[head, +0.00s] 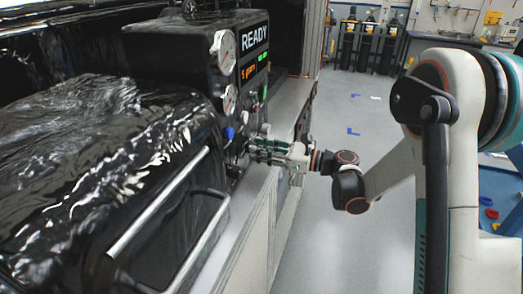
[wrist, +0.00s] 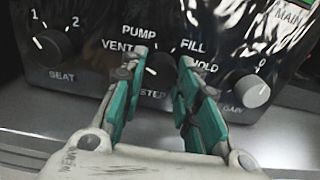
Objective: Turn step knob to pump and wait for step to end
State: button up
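The step knob (wrist: 160,68) is a dark round knob on the black panel, in the middle of the wrist view. The labels PUMP, VENT, FILL and HOLD surround it, and STEP is below, partly covered. My gripper (wrist: 164,76) has its green-padded fingers apart, one on each side of the knob. A gap seems to show at the right finger; contact is unclear. In the head view my gripper (head: 256,147) reaches the panel's front, hiding the knob. The display (head: 254,40) reads READY, with small orange and green text below.
The SEAT knob (wrist: 54,46) is left of the step knob, and the GAIN knob (wrist: 252,90) is close to the right finger. Gauges (head: 223,50) and a blue knob (head: 229,133) are on the panel. A black-wrapped housing with a metal handle (head: 160,200) stands in front.

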jog(key=shift+c, duration=0.8)
jog(key=m+b, duration=0.1)
jog(key=m, duration=0.2)
jog(key=shift+m, duration=0.4)
jog(key=m, duration=0.4)
jog(key=shift+m+b, duration=0.4)
jog(key=o, duration=1.1)
